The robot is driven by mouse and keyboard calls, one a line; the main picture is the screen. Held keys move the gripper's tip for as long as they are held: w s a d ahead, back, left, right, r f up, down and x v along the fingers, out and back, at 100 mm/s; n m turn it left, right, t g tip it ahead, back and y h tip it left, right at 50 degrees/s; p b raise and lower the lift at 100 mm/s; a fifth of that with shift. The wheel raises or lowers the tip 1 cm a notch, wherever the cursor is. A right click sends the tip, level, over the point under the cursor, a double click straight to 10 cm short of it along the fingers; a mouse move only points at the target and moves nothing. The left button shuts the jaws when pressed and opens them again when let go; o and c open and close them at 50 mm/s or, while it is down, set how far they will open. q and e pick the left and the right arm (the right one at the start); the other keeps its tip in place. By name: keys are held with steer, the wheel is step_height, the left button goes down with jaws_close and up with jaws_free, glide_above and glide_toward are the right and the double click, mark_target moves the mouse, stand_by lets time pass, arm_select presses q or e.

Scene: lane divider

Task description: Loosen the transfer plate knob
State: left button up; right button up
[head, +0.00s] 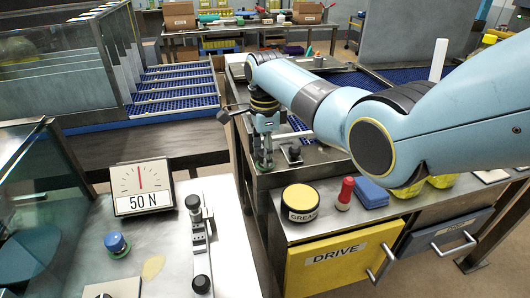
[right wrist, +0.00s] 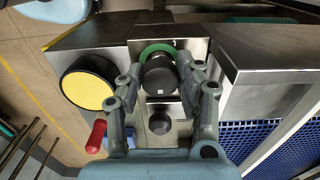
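A black knob (right wrist: 158,76) with a green ring (right wrist: 157,49) around its base shows in the right wrist view. My right gripper (right wrist: 160,68) has one finger on each side of this knob; whether the fingers press on it or stand just clear, I cannot tell. In the head view my right gripper (head: 265,150) points down over the steel bench and mostly hides this knob. A second, smaller black knob (right wrist: 160,123) is beside it, also in the head view (head: 294,153). No label names the transfer plate knob. My left gripper is out of view.
A yellow-topped grease tin (head: 300,197), a red-handled item (head: 345,193) and blue pads (head: 371,191) stand at the bench's front. A 50 N gauge (head: 142,187) and a blue knob (head: 116,244) are on the left table. Blue roller lanes (head: 178,88) lie behind.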

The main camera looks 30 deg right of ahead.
steer(key=c, duration=0.5)
steer(key=shift+c, duration=0.2)
steer(key=n+p, duration=0.2)
steer(key=shift+r+n, duration=0.15)
steer(key=shift+n, duration=0.25)
steer(key=n+p, duration=0.1)
steer(key=n, duration=0.3)
steer(key=shift+n+p, duration=0.3)
steer(key=n+p, duration=0.1)
steer(key=n, duration=0.4)
steer(key=n+p, duration=0.1)
steer(key=n, duration=0.4)
steer(key=shift+n, duration=0.4)
steer(key=shift+f, duration=0.2)
